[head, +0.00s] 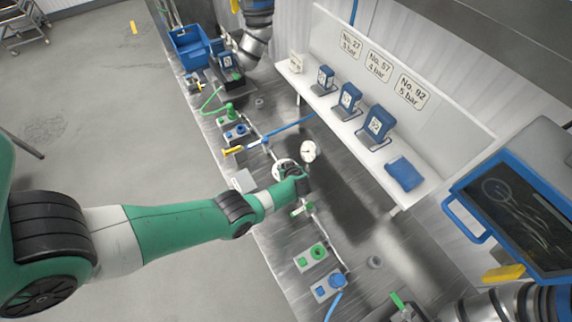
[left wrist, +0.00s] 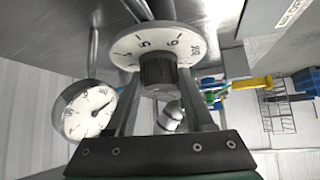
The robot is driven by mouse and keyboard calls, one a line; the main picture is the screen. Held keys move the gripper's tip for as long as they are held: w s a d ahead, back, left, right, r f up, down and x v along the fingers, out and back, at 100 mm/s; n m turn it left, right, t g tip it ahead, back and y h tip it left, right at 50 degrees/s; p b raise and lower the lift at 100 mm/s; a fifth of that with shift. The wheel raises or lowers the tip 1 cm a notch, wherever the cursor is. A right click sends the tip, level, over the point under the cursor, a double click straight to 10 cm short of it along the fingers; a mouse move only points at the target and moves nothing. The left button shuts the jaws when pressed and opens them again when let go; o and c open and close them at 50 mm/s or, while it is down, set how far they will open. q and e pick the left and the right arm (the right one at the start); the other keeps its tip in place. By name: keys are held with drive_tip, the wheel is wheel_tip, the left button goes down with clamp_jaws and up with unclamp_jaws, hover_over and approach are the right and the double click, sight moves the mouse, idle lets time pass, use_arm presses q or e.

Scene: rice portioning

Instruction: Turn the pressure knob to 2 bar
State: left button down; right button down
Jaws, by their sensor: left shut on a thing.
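The pressure knob (left wrist: 157,71) is a dark ridged cylinder in front of a white numbered dial (left wrist: 184,48). The digits 5 and 6 show on the dial near the knob. My left gripper (left wrist: 158,84) has one finger on each side of the knob and is shut on it. In the head view my left gripper (head: 293,178) covers the knob, and part of the white dial (head: 281,168) shows beside it. A round white pressure gauge (left wrist: 88,111) stands beside the knob; it also shows in the head view (head: 308,151). Its reading is too small to tell. My right gripper is unclear at the bottom right.
A white shelf (head: 412,186) behind the bench holds several blue numbered holders and a blue folded item (head: 404,174). Green and blue fittings (head: 318,251) line the bench's front. A monitor (head: 520,215) stands right, a blue crate (head: 190,48) far left.

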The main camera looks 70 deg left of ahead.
use_arm(q)
drive_tip(key=shift+f+n+g, duration=0.1)
drive_tip(key=shift+n+g, duration=0.2)
drive_tip(key=shift+n, duration=0.1)
idle(0.3)
drive_tip(key=shift+c, duration=1.4)
unclamp_jaws()
drive_tip(key=shift+r, duration=0.2)
